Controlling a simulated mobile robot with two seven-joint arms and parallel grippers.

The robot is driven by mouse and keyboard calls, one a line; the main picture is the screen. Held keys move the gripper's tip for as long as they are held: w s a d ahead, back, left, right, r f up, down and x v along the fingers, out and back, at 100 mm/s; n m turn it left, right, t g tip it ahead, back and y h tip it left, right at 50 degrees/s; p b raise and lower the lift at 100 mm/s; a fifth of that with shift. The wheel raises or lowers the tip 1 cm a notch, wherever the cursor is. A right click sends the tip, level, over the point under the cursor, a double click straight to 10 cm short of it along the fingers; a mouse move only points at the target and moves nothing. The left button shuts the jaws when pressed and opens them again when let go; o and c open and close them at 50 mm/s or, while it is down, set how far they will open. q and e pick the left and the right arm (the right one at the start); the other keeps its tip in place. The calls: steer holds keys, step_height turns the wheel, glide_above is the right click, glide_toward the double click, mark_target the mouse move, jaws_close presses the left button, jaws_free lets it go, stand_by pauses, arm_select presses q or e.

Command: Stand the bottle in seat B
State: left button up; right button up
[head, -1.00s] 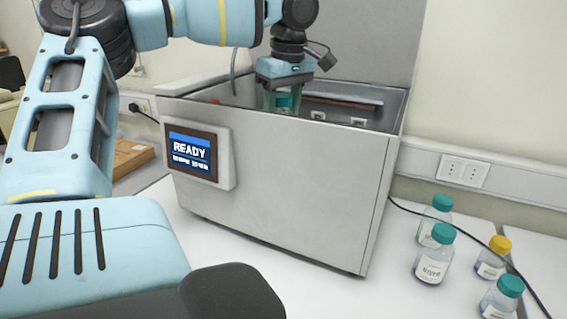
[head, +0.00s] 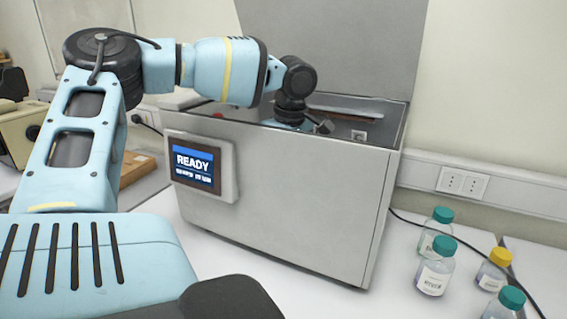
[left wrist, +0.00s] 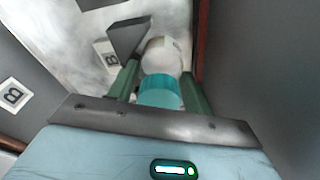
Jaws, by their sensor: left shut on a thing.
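My left gripper (left wrist: 160,72) is shut on the bottle (left wrist: 162,57), its green fingers on either side. The bottle has a teal cap (left wrist: 160,92) facing the wrist camera and a pale body pointing away. In the head view my left wrist reaches down into the open grey machine (head: 285,190), whose front wall hides the fingers and bottle. In the left wrist view a plate marked B (left wrist: 112,60) is beside the bottle on the left. Another plate that reads like B (left wrist: 13,95) is farther left. The bottle's base and whether it touches the seat cannot be told.
The machine's screen (head: 194,163) reads READY. Several bottles stand on the table at the right, including a teal-capped one (head: 434,268) and a yellow-capped one (head: 494,270). A dark wedge-shaped part (left wrist: 128,38) is close to the held bottle.

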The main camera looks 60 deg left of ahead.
arm_select(q)
steer(key=shift+f, duration=0.3)
steer(key=shift+f, duration=0.1)
steer(key=shift+f, duration=0.1)
steer(key=o, duration=1.1)
steer(key=r, duration=0.4)
steer(key=d+r, duration=0.1)
steer(key=r, duration=0.3)
steer(key=d+r, duration=0.1)
steer(key=r, duration=0.3)
steer(key=shift+w+r+b, duration=0.1)
steer(key=shift+r+b, duration=0.05)
steer(key=shift+b, duration=0.15)
